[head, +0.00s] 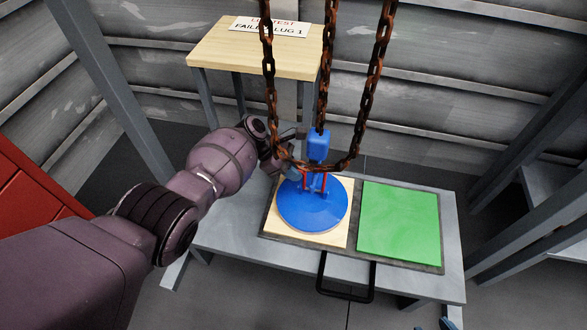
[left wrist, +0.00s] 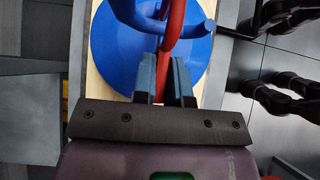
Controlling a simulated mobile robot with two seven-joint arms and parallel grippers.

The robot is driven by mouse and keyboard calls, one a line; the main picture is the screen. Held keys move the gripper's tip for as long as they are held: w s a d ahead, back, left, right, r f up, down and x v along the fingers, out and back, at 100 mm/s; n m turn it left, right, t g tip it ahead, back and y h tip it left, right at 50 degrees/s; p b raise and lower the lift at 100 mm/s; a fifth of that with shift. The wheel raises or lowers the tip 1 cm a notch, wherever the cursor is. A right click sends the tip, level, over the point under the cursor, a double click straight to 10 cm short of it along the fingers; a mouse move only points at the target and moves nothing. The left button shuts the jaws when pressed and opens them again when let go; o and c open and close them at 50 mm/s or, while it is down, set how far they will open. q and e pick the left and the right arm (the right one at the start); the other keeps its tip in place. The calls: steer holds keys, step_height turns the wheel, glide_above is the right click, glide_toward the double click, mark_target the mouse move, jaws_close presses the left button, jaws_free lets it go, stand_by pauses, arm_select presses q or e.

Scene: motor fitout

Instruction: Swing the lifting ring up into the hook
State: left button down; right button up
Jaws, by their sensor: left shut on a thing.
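The blue hook (head: 319,145) hangs on a rusty chain above a round blue plate (head: 312,212). A red lifting ring (head: 322,181) stands over the plate, just below the hook block. In the left wrist view the red ring (left wrist: 174,28) runs between my fingertips, and the curved blue hook (left wrist: 208,28) is close to it. I cannot tell whether the ring sits inside the hook. My left gripper (left wrist: 164,75) is shut on the ring; in the head view it is partly hidden by the chain. Small dark tips at the bottom right edge may be my right gripper (head: 440,325).
Rusty chains (head: 372,75) hang in a loop in front of the hook and my left gripper. The plate rests on a pale square beside a green square (head: 398,220) on a grey bench (head: 225,238). A wooden table (head: 225,48) with a sign stands behind.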

stand_by(0.4)
arm_select(q)
steer(key=c, duration=1.1)
jaws_free()
steer(key=shift+c, duration=0.2)
arm_select(e)
steer(key=shift+r, duration=0.1)
arm_select(q)
steer(key=shift+w+a+r, duration=0.15)
steer(key=shift+a+r, duration=0.1)
steer(key=shift+r, duration=0.1)
steer(key=p+v, duration=0.2)
steer(key=v, duration=0.8)
arm_select(e)
steer(key=shift+s+d+r+m, duration=0.1)
steer(key=shift+s+d+m, duration=0.3)
steer(key=shift+s, duration=0.15)
arm_select(q)
steer(key=shift+f, duration=0.15)
arm_select(e)
steer(key=shift+w+a, duration=0.1)
steer(key=shift+w, duration=0.05)
arm_select(q)
steer(key=shift+a+p, duration=0.1)
steer(key=shift+p, duration=0.2)
arm_select(e)
steer(key=shift+r, duration=0.1)
